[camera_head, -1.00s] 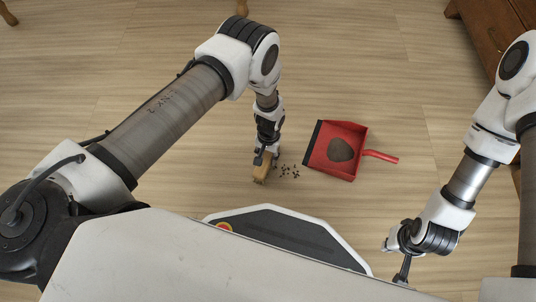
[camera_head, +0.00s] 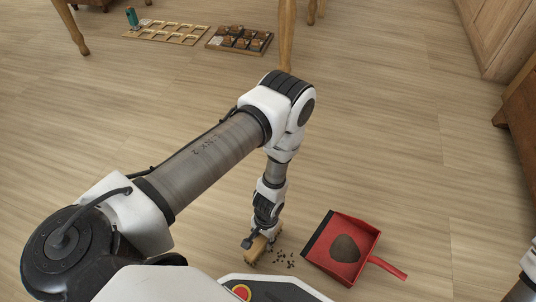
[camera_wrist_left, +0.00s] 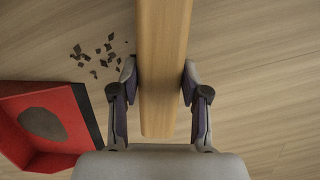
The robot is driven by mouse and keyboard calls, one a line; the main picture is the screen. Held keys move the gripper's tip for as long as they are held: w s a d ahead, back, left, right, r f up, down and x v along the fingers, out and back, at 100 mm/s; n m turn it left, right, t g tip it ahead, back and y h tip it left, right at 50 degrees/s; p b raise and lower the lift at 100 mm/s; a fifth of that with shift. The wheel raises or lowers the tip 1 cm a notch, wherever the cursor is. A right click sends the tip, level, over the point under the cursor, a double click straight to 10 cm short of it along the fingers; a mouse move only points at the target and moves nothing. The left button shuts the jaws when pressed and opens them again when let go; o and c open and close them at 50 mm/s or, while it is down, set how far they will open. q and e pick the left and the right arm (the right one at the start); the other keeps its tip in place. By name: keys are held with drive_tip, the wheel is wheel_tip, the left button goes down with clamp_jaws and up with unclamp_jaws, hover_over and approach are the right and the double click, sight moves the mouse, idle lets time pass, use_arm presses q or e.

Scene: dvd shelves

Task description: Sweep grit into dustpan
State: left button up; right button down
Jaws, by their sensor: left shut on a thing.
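My left gripper (camera_head: 260,234) is shut on a wooden brush handle (camera_head: 256,248) low over the floor. The left wrist view shows both fingers of my left gripper (camera_wrist_left: 160,85) against the sides of the wooden handle (camera_wrist_left: 162,60). The bristles are hidden. Several dark bits of grit (camera_head: 284,258) lie on the floor just right of the brush, and the grit also shows in the left wrist view (camera_wrist_left: 98,56). A red dustpan (camera_head: 325,262) lies right of the grit, its dark edge toward it, with a dark brown patch inside. My right gripper is out of view.
Wooden furniture legs (camera_head: 287,35) stand at the back. A wooden frame (camera_head: 165,32) and a dark tray of compartments (camera_head: 240,40) lie on the floor there. Wooden cabinets stand at the right. The floor around the dustpan is clear.

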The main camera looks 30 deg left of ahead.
use_arm(q)
drive_tip(key=shift+r+p, duration=0.1)
drive_tip(key=shift+p, duration=0.2)
drive_tip(key=w+d+p, duration=0.2)
drive_tip(key=p, duration=0.1)
drive_tip(key=w+d+p, duration=0.1)
drive_tip(key=p, duration=0.1)
drive_tip(key=shift+w+r, duration=0.3)
drive_tip(key=shift+w, duration=0.05)
drive_tip(key=w+d+b, duration=0.1)
drive_tip(key=w+d, duration=0.1)
drive_tip(key=w+d+b, duration=0.2)
drive_tip(key=w, duration=0.1)
drive_tip(key=w+d+f+b, duration=0.1)
drive_tip(key=w+d, duration=0.1)
drive_tip(key=shift+w+b, duration=0.3)
wheel_tip(320, 180, up, 5)
drive_tip(key=p, duration=0.4)
drive_tip(key=shift+s, duration=0.15)
drive_tip(key=shift+a, duration=0.1)
